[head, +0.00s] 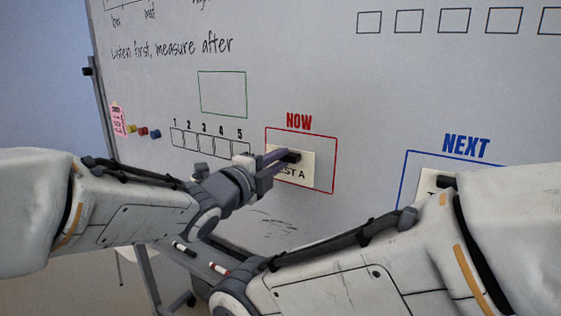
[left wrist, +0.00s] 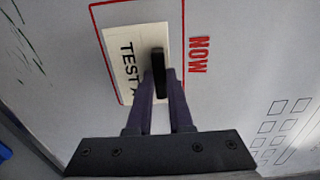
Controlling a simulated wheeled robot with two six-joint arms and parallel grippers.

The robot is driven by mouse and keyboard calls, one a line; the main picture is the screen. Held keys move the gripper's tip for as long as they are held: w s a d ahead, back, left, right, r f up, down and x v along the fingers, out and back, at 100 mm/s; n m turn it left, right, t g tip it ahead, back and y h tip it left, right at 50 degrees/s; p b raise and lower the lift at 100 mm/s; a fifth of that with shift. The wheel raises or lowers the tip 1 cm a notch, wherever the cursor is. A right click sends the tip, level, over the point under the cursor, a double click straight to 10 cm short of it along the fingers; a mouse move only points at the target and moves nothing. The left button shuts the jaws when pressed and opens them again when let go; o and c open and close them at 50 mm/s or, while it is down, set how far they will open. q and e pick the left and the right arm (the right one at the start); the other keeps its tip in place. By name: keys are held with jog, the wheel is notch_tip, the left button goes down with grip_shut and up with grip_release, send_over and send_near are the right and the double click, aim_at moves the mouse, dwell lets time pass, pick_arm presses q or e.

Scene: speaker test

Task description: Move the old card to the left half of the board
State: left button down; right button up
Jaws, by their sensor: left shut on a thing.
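A cream card (head: 304,166) with a black grip sits inside the red NOW box (head: 333,172) on the whiteboard. In the left wrist view the card (left wrist: 146,40) reads "TEST A", with its last part hidden by my fingers. My left gripper (head: 279,161) is shut on the black grip of this card; in the left wrist view its fingers (left wrist: 159,84) meet at the grip. The card appears flat against the board. A second card (head: 427,182) with a black grip is in the blue NEXT box (head: 408,160), mostly hidden by my right arm. My right gripper is out of view.
Left of the NOW box are a numbered row of boxes (head: 210,145) and an empty green rectangle (head: 222,93). Coloured magnets (head: 143,132) and a pink note (head: 117,120) are near the board's left edge. Markers (head: 185,249) lie on the tray below.

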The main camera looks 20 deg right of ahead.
pick_arm(q)
jog(key=shift+b+v, duration=0.55)
jog(key=shift+v, duration=0.85)
jog(key=shift+s+a, duration=0.1)
jog(key=shift+f, duration=0.1)
